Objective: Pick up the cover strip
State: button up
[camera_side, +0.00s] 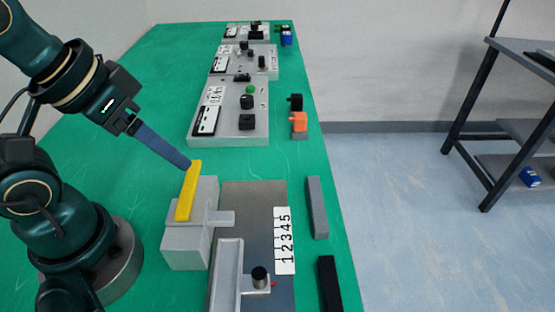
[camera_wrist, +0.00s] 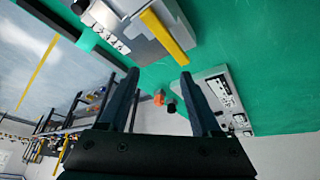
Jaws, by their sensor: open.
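The yellow strip, which I take to be the cover strip (camera_side: 188,192), lies along the top of a light grey block (camera_side: 186,245) in the side view. It also shows in the wrist view (camera_wrist: 164,38), beyond my fingertips and apart from them. My gripper (camera_side: 187,164) is just above and behind the strip's far end in the side view, its fingers pointing down to the right. In the wrist view the two fingers of my gripper (camera_wrist: 160,74) are spread with nothing between them. The side view does not show whether a finger touches the strip.
A metal plate (camera_side: 254,200) with a numbered label (camera_side: 285,240) and a black knob (camera_side: 260,277) adjoins the block. A grey bar (camera_side: 317,207) and a black bar (camera_side: 329,284) lie to the right. Control panels (camera_side: 229,118) and an orange part (camera_side: 299,122) stand farther back.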

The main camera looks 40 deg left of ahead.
jog(key=w+d+r+n+g+h, duration=0.4)
jog(key=w+d+r, duration=0.15)
jog(key=d, duration=0.35)
jog(key=n+g+h, duration=0.3)
jog(key=g+h, duration=0.2)
jog(key=g, duration=0.4)
send_over(335, 311)
jog(key=w+a, duration=0.5)
jog(key=w, duration=0.2)
notch_tip(335, 311, down, 11)
jog(key=s+f, duration=0.1)
jog(key=f, duration=0.2)
jog(key=s+d+f+g, duration=0.1)
jog(key=f, duration=0.1)
jog(key=s+f+n+g, duration=0.1)
jog(key=f, duration=0.2)
jog(key=shift+s+d+f, duration=0.25)
jog(key=shift+d+f, duration=0.1)
jog(key=shift+x, duration=2.6)
grip_shut()
